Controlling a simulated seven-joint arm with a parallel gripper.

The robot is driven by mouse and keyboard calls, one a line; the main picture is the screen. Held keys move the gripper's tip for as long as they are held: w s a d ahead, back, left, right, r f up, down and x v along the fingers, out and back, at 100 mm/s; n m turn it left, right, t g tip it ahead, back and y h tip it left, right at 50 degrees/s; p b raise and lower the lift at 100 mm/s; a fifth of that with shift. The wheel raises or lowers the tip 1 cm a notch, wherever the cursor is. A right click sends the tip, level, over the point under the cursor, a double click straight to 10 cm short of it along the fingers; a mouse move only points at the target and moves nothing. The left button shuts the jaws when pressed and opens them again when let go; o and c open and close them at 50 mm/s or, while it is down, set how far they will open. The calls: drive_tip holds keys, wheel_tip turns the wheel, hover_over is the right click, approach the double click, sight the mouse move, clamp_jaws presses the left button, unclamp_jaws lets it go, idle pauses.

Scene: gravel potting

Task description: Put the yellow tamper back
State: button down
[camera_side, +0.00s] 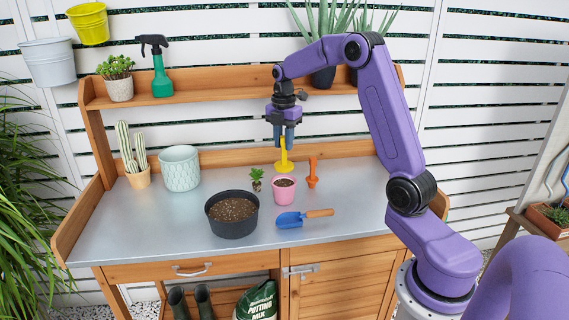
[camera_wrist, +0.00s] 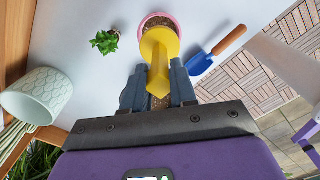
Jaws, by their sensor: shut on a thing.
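The yellow tamper (camera_side: 285,156) is upright with its flat disc down, a little above the pink pot (camera_side: 283,192). My gripper (camera_side: 284,140) points down and is shut on the tamper's handle. In the wrist view the tamper (camera_wrist: 159,48) sits between the fingers of my gripper (camera_wrist: 159,88), and its disc hides much of the pink pot (camera_wrist: 157,17). The pink pot holds dark gravel or soil. No holder for the tamper can be made out.
An orange tool (camera_side: 313,174) stands right of the pink pot. A blue trowel (camera_side: 290,219) lies in front, a small succulent (camera_side: 256,180) is to the left, and a dark bowl of soil (camera_side: 232,225) is front left. A pale green pot (camera_side: 180,172) stands further left. The bench's right front is clear.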

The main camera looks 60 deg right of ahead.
drive_tip(key=shift+s+r, duration=0.2)
drive_tip(key=shift+s, duration=0.3)
drive_tip(key=s+a, duration=0.2)
drive_tip(key=s, duration=0.9)
drive_tip(key=s+a, duration=0.2)
drive_tip(key=s, duration=0.9)
drive_tip(key=shift+w+d+f, duration=1.2)
drive_tip(key=shift+w+f, duration=0.85)
drive_tip(key=shift+w+d+f, duration=1.2)
drive_tip(key=shift+w+f, duration=0.9)
drive_tip(key=shift+w+d+f, duration=1.2)
drive_tip(key=shift+w+f, duration=0.85)
drive_tip(key=shift+f, duration=0.15)
drive_tip(key=c, duration=0.9)
unclamp_jaws()
